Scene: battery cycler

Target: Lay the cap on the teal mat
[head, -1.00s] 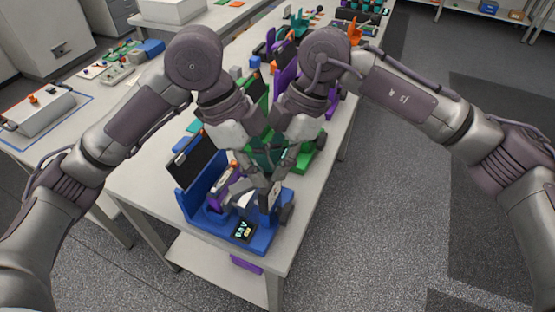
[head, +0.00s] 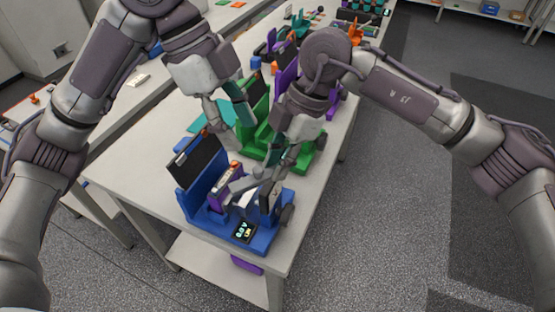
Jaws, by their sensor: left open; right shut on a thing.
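The teal mat (head: 198,122) lies on the table left of the green device, partly hidden by my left gripper. My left gripper (head: 234,122) is open and empty, above the table between the mat and the green device. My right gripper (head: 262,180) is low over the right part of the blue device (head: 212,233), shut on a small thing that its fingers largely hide. I cannot make out whether that is the cap. I see no cap clearly elsewhere.
The blue device has a dark panel, a small lit display (head: 243,232) and a purple holder (head: 222,195) with an orange-tipped piece. The green device (head: 260,148) stands behind it; more devices follow along the table. The table's left front corner (head: 125,170) is clear.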

